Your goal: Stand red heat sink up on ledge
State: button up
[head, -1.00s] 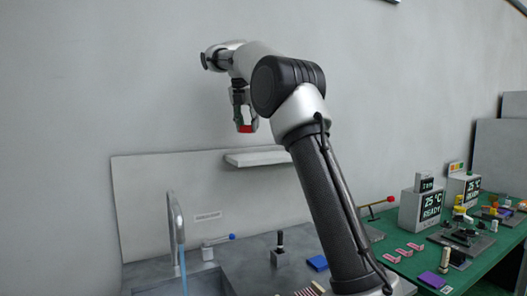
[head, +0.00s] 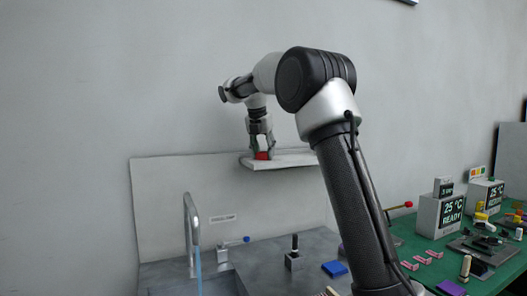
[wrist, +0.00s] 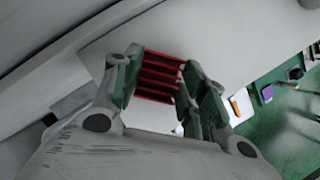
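The red heat sink (head: 262,156) is between the fingers of my gripper (head: 261,150), right at the ledge (head: 286,160) on the wall. In the wrist view the finned heat sink (wrist: 158,76) sits between the two fingertips of my gripper (wrist: 160,85), which look closed on its sides. The pale surface of the ledge (wrist: 205,45) lies behind it. In the head view the heat sink's lower edge is at the level of the ledge top near its left end. I cannot tell whether it touches the ledge.
A green bench (head: 408,240) with displays (head: 452,208) stands at right. The ledge right of my gripper looks bare.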

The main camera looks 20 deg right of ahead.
jog(key=shift+o, duration=1.2)
jog(key=shift+r, duration=0.1)
jog(key=v, duration=1.1)
jog(key=s+d+m+y, duration=0.1)
jog(key=s+m, duration=0.7)
jog(key=s, duration=0.4)
jog(key=s+f+m+y, duration=0.1)
jog(key=s+f+m, duration=0.8)
jog(key=s+f, duration=0.3)
jog(key=s+f+m+t+y, duration=0.1)
jog(key=s+f+m, duration=0.9)
jog(key=s, duration=0.6)
jog(key=shift+s+f, duration=0.25)
jog(key=shift+f, duration=0.7)
